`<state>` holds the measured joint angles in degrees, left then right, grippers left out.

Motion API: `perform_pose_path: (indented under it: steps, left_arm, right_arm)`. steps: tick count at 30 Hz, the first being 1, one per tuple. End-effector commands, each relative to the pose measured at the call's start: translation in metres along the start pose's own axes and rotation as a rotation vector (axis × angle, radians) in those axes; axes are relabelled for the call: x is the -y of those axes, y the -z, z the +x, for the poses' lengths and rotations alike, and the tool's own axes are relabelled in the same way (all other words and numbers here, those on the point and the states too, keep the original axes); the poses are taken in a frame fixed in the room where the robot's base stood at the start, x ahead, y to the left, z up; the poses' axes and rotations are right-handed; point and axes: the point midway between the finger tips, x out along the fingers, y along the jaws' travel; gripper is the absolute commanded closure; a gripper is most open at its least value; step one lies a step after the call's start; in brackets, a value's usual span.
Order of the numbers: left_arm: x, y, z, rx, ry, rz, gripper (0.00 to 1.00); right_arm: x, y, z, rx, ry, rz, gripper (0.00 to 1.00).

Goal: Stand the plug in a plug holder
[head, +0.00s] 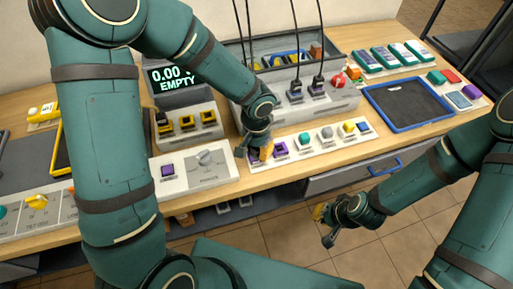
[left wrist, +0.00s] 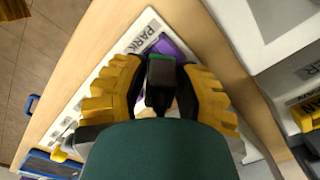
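My left gripper (head: 262,152) points down at the left end of a white strip of plug holders (head: 312,140). In the left wrist view its yellow fingers (left wrist: 160,90) are closed around a dark plug (left wrist: 161,78) with a green edge. A purple holder (left wrist: 178,46) lies just beyond the plug, beside the lettering "PARK". I cannot tell whether the plug touches it. In the head view a purple holder (head: 281,149) shows just right of the gripper, which hides the plug. My right gripper (head: 322,226) is open and empty, in front of the bench.
Behind the strip stands a grey unit (head: 345,103) with dark plugs on hanging cables. A display (head: 172,78) reads "0.00 EMPTY". A blue-edged tray (head: 408,103) lies at right, above a drawer with a blue handle (head: 385,167).

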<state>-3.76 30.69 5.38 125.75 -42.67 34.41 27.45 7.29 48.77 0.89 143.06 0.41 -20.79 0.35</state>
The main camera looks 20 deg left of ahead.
Motion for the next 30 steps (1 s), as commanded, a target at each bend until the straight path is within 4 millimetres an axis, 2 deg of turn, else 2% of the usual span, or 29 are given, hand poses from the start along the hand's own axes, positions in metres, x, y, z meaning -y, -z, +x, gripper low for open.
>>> perform_pose_path:
  steps: [8,30]
  left_arm:
    - [0.000,0.000,0.000,0.000,0.000,0.000,0.72]
    - [0.000,0.000,-0.055,0.000,0.000,0.000,0.72]
  right_arm:
    - [0.000,-0.006,-0.001,0.015,0.002,-0.005,1.00]
    - [0.014,0.010,-0.036,-0.017,-0.002,0.005,1.00]
